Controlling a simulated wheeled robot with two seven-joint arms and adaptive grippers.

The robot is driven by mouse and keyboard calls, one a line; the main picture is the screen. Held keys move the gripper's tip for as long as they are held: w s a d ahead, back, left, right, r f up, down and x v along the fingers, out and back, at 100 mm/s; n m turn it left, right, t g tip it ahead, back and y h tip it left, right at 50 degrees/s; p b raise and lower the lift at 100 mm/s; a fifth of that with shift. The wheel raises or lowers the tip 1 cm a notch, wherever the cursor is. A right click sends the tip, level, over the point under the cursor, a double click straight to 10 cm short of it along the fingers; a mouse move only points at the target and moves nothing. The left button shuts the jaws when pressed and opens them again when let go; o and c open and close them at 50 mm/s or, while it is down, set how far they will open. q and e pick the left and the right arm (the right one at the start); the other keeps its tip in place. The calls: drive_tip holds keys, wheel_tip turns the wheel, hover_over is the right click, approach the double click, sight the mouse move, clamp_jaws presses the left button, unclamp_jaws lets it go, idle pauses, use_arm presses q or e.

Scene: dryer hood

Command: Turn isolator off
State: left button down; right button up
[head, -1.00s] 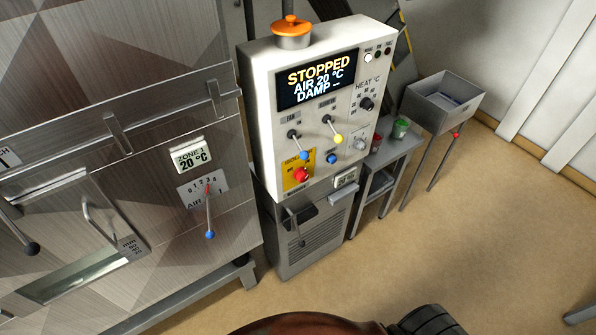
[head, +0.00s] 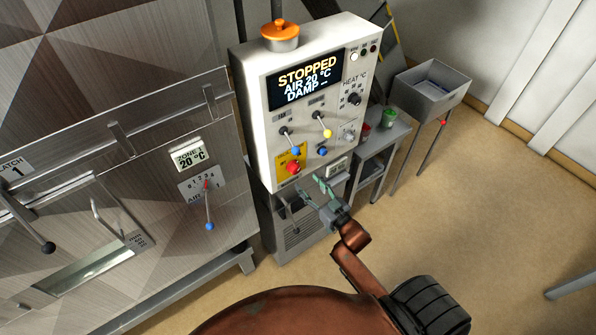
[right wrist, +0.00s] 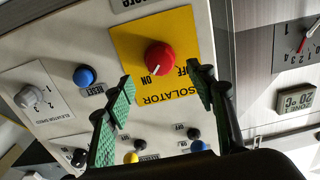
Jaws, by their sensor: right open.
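The isolator is a red knob (head: 293,167) on a yellow plate (head: 284,161), low on the left of the white control panel (head: 257,120). In the right wrist view the red knob (right wrist: 160,56) sits on its yellow plate (right wrist: 185,30), with ON and OFF lettering beside it; the picture is turned upside down there. My right gripper (head: 311,188) is open and empty, just below and right of the knob in the head view. In the right wrist view its green-padded fingers (right wrist: 160,84) spread on either side below the knob, apart from it. My left gripper is not in view.
Near the isolator are a blue reset button (right wrist: 84,76), a blue-tipped lever (head: 290,142), a yellow-tipped lever (head: 322,124) and a grey elevator speed knob (right wrist: 30,96). The display (head: 307,79) reads STOPPED. A small table (head: 382,140) with cups stands right of the panel.

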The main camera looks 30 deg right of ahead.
sight(297, 172)
drive_tip(key=w, duration=0.6)
drive_tip(key=shift+w+a+p, duration=0.1)
drive_tip(key=shift+a+p, duration=0.15)
drive_tip(key=shift+p, duration=0.1)
drive_tip(key=shift+w, duration=0.35)
drive_tip(key=shift+w+f, duration=0.1)
drive_tip(key=shift+w, duration=0.1)
drive_tip(key=c, duration=1.2)
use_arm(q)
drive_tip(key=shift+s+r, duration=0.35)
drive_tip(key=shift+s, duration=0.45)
use_arm(e)
drive_tip(key=shift+o, duration=0.2)
